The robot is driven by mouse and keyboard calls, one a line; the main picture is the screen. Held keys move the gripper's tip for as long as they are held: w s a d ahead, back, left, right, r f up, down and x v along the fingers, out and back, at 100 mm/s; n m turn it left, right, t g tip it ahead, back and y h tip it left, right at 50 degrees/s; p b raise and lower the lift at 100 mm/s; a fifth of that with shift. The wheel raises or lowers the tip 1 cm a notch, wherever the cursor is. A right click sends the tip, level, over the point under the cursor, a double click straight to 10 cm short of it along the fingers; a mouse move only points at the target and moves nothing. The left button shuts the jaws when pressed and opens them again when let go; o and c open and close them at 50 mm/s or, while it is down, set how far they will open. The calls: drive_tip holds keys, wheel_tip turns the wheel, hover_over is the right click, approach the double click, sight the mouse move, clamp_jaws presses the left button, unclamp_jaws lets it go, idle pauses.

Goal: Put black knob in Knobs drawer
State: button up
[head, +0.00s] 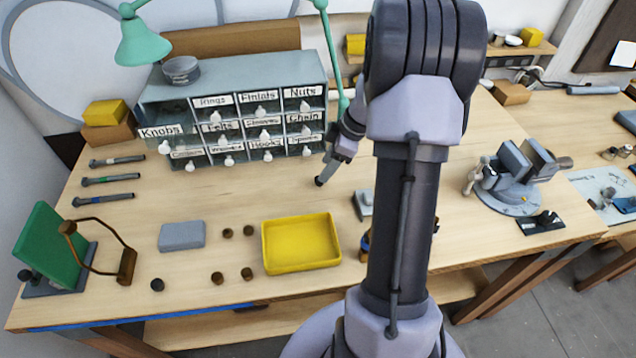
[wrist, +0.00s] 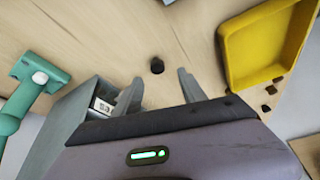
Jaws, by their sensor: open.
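A small dark round knob (wrist: 157,66) stands on the table in the wrist view, just beyond and between the fingertips of my gripper (wrist: 159,79). My gripper is open, with nothing between its fingers. In the head view my gripper (head: 333,165) points down at the table right of the cabinet, and a dark piece (head: 319,182) shows at its tip. Another dark knob (head: 157,284) lies at the front left. The Knobs drawer (head: 161,132) sits at the cabinet's left and juts out further than the other drawers; its inside is hard to make out.
The grey drawer cabinet (head: 235,78) stands at the back. A yellow tray (head: 300,243) sits in front, with several brown knobs (head: 227,233) to its left. A teal lamp (head: 147,40) arches over the cabinet. A grey block (head: 181,236) lies left. Table between cabinet and tray is clear.

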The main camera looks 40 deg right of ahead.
drive_tip(key=x, duration=0.1)
drive_tip(key=b+x, duration=0.1)
drive_tip(key=x, duration=0.3)
drive_tip(key=shift+w+d+f+b, duration=0.1)
drive_tip(key=shift+d+f+b, duration=0.05)
drive_tip(key=shift+d+b, duration=0.15)
drive_tip(key=shift+c, duration=0.9)
clamp_jaws()
drive_tip(key=shift+r, duration=0.25)
